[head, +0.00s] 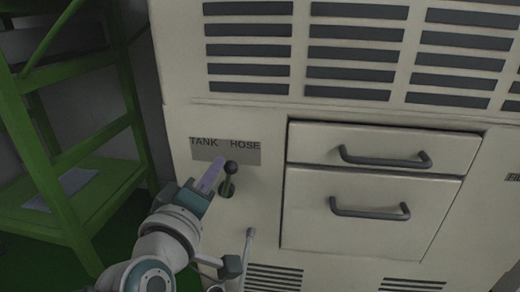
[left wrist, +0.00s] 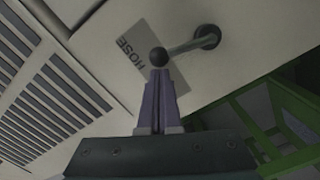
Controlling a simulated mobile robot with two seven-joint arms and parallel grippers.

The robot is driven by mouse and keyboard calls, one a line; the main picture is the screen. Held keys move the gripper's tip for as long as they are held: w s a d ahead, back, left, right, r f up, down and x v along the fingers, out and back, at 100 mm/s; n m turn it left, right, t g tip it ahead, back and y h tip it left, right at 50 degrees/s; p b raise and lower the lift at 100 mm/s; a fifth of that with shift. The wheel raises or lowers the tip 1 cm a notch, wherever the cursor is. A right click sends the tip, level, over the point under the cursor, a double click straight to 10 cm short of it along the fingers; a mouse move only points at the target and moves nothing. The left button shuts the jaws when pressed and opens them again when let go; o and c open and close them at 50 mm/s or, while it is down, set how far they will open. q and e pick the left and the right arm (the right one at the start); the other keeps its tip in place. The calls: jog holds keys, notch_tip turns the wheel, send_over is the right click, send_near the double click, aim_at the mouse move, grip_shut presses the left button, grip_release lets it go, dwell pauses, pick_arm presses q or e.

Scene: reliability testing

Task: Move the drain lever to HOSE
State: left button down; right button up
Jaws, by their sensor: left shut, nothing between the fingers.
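The drain lever (head: 231,167) has a dark round knob on a greenish shaft that comes out of a dark opening in the cream machine front. Its knob is below the TANK and HOSE label plate (head: 252,158), nearer the HOSE word. My left gripper (head: 219,164) is shut and empty, with its purple fingers just left of the knob. In the left wrist view the fingertips (left wrist: 158,72) are right at the knob (left wrist: 158,57); I cannot tell whether they touch. The shaft runs right to its opening, and HOSE (left wrist: 131,54) shows beside the knob.
Two drawers with grey handles (head: 385,158) are right of the lever. A pale upright rod (head: 249,245) stands below it. A green metal rack (head: 60,170) stands at the left. Vent slots (head: 250,50) cover the upper machine front.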

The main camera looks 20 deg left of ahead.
pick_arm(q)
jog(key=shift+w+d+m, duration=0.2)
jog(key=shift+d+m, duration=0.65)
jog(key=shift+m, duration=0.35)
jog(key=shift+w+d+f+p, duration=0.1)
jog(key=shift+d+f+p, duration=0.05)
jog(key=shift+d+p, duration=0.15)
pick_arm(e)
jog(key=shift+d+r, duration=0.15)
jog(key=shift+r, duration=0.35)
